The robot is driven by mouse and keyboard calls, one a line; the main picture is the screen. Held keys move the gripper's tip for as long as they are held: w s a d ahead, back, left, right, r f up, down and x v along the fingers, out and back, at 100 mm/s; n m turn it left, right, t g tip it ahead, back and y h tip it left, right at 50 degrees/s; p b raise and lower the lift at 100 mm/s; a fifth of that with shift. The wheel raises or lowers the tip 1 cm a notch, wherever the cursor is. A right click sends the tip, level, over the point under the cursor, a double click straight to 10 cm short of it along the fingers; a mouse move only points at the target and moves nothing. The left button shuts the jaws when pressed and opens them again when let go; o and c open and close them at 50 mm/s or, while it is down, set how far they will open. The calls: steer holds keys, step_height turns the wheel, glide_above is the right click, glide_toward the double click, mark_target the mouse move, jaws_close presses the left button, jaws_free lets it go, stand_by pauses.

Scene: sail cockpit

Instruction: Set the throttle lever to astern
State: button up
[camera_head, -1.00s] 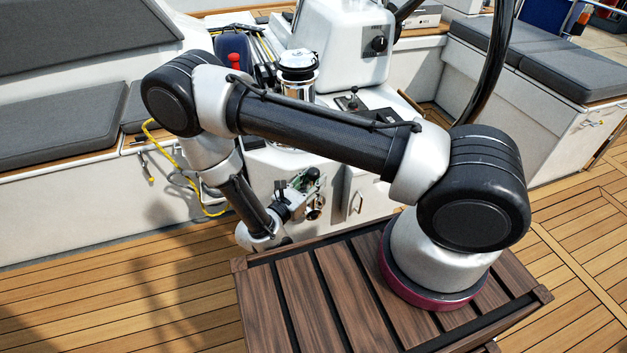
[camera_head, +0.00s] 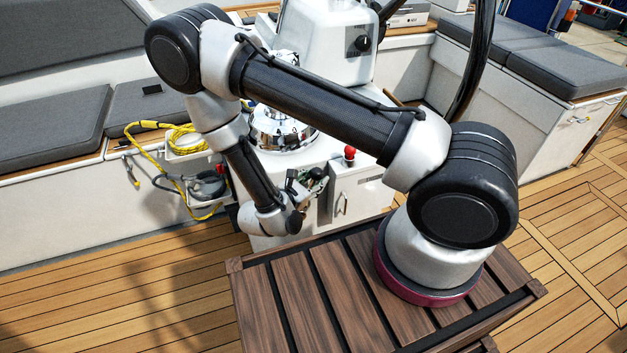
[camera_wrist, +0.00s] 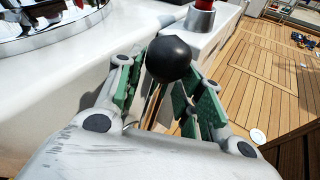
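The throttle lever appears to be the black ball knob (camera_wrist: 168,60) on a thin stem in the wrist view. My gripper (camera_wrist: 160,95) has its green-padded fingers apart, one on each side of the knob and stem. I cannot tell whether either pad touches the lever. In the head view my gripper (camera_head: 305,182) is low beside the white console, with the dark knob (camera_head: 318,173) at its fingers. The lever's base is hidden by my gripper in the wrist view.
A chrome winch (camera_head: 280,128) stands close by on the console, left of the lever in the wrist view. A red-knobbed control (camera_head: 349,153) stands to the right in the head view. Yellow rope (camera_head: 178,140) hangs at left. Wooden deck (camera_head: 110,275) is open in front.

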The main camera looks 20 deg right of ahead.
steer(key=shift+o, duration=0.8)
steer(key=v, duration=0.7)
steer(key=shift+s+a, duration=0.15)
steer(key=shift+s, duration=0.05)
steer(key=s+d+r+m+g+y, duration=0.1)
steer(key=s+d+r+m+y, duration=0.3)
steer(key=r, duration=0.9)
steer(key=s+d+r+m+g+y, duration=0.1)
steer(key=s+d+r+m+y, duration=0.3)
steer(key=d+r+m, duration=0.4)
steer(key=s+d+r+m+g+y, duration=0.2)
steer(key=s+d+r+m+y, duration=0.2)
steer(key=r+m, duration=0.6)
step_height(320, 180, up, 9)
steer(key=s+d, duration=0.2)
steer(key=d, duration=0.1)
steer(key=shift+s, duration=0.4)
